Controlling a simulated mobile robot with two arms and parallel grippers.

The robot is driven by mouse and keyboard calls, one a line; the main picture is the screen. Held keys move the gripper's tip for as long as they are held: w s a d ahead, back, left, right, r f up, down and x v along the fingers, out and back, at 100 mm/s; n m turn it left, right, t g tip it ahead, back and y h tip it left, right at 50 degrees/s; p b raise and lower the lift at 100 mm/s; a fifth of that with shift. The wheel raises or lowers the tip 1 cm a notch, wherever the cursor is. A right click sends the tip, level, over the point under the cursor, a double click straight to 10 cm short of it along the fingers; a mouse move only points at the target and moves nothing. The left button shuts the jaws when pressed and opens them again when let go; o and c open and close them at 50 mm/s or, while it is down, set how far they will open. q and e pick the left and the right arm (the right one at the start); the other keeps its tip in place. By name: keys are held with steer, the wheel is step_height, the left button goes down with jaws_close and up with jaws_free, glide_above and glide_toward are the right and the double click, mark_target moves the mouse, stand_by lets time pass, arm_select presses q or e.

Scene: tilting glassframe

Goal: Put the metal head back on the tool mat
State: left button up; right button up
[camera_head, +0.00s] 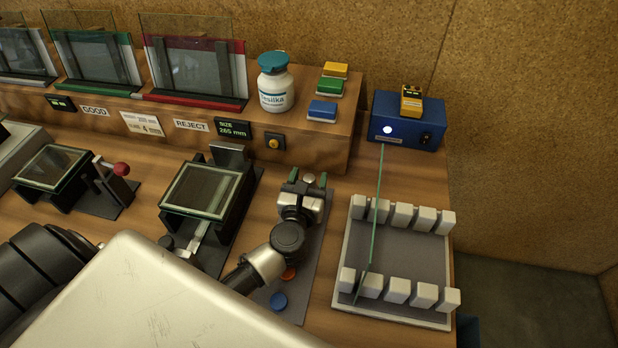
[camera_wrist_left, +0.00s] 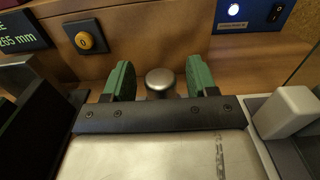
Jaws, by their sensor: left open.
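The metal head (camera_head: 309,179) is a small round silver knob; it also shows in the left wrist view (camera_wrist_left: 160,80). My left gripper (camera_head: 308,177) is open, with its green-padded fingers on either side of the knob. In the left wrist view a gap shows between the knob and each finger pad. The grey tool mat (camera_head: 317,240) lies under my left gripper and wrist, partly hidden by them. Whether the knob rests on the mat or is above it is hard to tell. My right gripper is not in view.
A grey rack (camera_head: 345,302) with white blocks holds an upright glass pane (camera_head: 376,215) just right of the mat. Left stands a black fixture with glass (camera_head: 200,190). Behind are a wooden ledge with a white jar (camera_head: 276,90) and a blue box (camera_head: 405,125). Blue (camera_head: 278,301) and orange discs lie on the mat.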

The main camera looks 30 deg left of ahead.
arm_select(q)
steer(key=b+v, duration=0.1)
steer(key=v, duration=0.4)
steer(key=b+v, duration=0.1)
steer(key=v, duration=0.5)
steer(key=shift+f+b, duration=0.25)
steer(key=shift+b, duration=0.1)
steer(key=shift+s+d+r, duration=0.1)
steer(key=shift+s+r, duration=0.05)
steer(key=shift+s, duration=0.25)
steer(key=shift+c, duration=0.2)
stand_by(0.9)
